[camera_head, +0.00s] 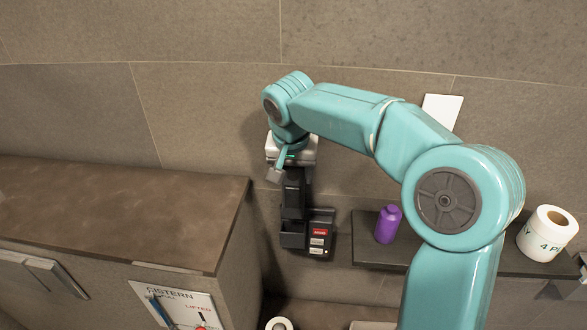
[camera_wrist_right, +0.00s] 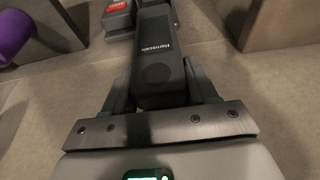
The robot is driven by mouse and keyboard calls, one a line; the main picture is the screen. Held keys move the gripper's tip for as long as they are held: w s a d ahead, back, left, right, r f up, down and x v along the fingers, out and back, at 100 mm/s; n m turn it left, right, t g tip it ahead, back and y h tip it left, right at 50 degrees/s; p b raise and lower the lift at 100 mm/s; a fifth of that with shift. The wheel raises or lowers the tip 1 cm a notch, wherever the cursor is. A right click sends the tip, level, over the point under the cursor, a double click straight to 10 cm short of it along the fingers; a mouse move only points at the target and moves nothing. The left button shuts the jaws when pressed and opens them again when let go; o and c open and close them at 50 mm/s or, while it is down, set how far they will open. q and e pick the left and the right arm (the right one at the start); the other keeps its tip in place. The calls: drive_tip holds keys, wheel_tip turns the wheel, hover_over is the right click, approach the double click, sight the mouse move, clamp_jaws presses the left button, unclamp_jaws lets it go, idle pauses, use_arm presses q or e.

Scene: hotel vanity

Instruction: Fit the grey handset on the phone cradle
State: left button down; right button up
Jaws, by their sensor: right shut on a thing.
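The grey handset (camera_head: 293,196) is dark and slim and hangs below my right gripper (camera_head: 288,174) in the head view. In the right wrist view the handset (camera_wrist_right: 158,62) lies between the two fingers of the gripper (camera_wrist_right: 158,88), which is shut on it. The phone cradle (camera_head: 318,236), dark with a red label, is on the wall just below the handset. In the head view the handset's lower end overlaps the cradle's left part; I cannot tell whether they touch. Part of the cradle (camera_wrist_right: 118,14) shows at the top of the wrist view. My left gripper is not in view.
A purple bottle (camera_head: 388,224) stands on a dark shelf (camera_head: 480,256) right of the cradle. A toilet roll (camera_head: 547,233) is at the shelf's right end. A brown-topped counter (camera_head: 110,210) is close on the left. A white card (camera_head: 441,110) is behind my arm.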

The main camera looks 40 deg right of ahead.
sight(293, 203)
drive_tip(key=shift+s+a+f+b, duration=0.25)
drive_tip(key=shift+f+b, duration=0.15)
drive_tip(key=shift+f, duration=0.2)
drive_tip(key=shift+b+x, duration=0.75)
drive_tip(key=shift+x, duration=0.3)
drive_tip(key=shift+s+a+f+b, duration=0.1)
drive_tip(key=shift+a+f+b, duration=0.1)
drive_tip(key=shift+f+b, duration=0.5)
drive_tip(key=shift+b+x, duration=0.7)
drive_tip(key=shift+x, duration=0.2)
drive_tip(key=shift+s+a+f+b, duration=0.1)
drive_tip(key=shift+a+f+b, duration=0.05)
drive_tip(key=shift+f+b, duration=1.1)
drive_tip(key=shift+f, duration=0.2)
drive_tip(key=o, duration=1.5)
